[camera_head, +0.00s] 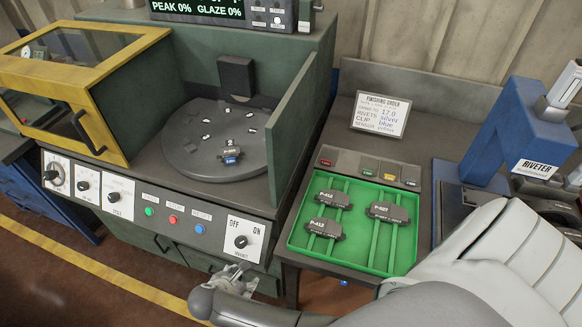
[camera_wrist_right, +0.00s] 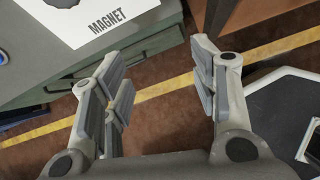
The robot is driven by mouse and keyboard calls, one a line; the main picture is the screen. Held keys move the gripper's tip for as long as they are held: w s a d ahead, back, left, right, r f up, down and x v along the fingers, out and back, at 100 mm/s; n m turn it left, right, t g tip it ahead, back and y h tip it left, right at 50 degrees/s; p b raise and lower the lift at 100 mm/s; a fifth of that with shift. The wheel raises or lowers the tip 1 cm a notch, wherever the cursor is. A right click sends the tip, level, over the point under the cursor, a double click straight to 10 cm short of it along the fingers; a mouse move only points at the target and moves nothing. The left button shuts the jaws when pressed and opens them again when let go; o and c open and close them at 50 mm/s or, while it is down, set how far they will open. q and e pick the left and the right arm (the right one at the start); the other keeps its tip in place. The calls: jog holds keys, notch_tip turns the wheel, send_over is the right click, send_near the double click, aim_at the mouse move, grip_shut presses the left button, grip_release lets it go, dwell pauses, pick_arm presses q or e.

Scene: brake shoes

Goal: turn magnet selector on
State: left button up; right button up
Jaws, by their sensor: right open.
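The magnet selector (camera_head: 240,241) is a dark round knob on a white plate marked OFF, ON and MAGNET, at the right end of the machine's front panel. Its pointer is too small to read. In the right wrist view the MAGNET plate (camera_wrist_right: 100,24) is at the top left, with the knob (camera_wrist_right: 62,3) cut by the top edge. My right gripper (camera_head: 234,276) is just below the plate in the head view, apart from the knob. In the wrist view the right gripper (camera_wrist_right: 160,60) has its fingers spread and empty. My left gripper is not in view.
A round grey table (camera_head: 200,160) holds a shoe and small parts. Green, red and blue buttons (camera_head: 173,219) are left of the plate. A green tray (camera_head: 345,257) with three brake shoes stands right, near my arm. A blue riveter (camera_head: 525,135) is at far right.

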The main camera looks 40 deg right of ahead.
jog(key=s+d+f+m+g+y+b, duration=0.1)
jog(key=s+d+f+m+y, duration=0.3)
jog(key=s+f+m, duration=0.5)
jog(key=shift+s+d+f+g, duration=0.25)
jog(key=shift+s+f+g, duration=0.65)
jog(key=shift+s+f, duration=4.15)
jog(key=shift+w+f, duration=0.7)
jog(key=s+d+f+m, duration=0.2)
jog(key=s+m, duration=0.1)
jog(key=s, duration=0.2)
jog(key=s+d+f+m+y+b, duration=0.1)
jog(key=s+d+f+m, duration=0.2)
jog(key=s, duration=0.3)
jog(key=s+d+f+m, duration=0.2)
jog(key=s+m, duration=0.3)
jog(key=s, duration=0.1)
jog(key=shift+s+d+f+y+b, duration=0.2)
jog(key=shift+s+y+b, duration=0.1)
jog(key=shift+b, duration=0.1)
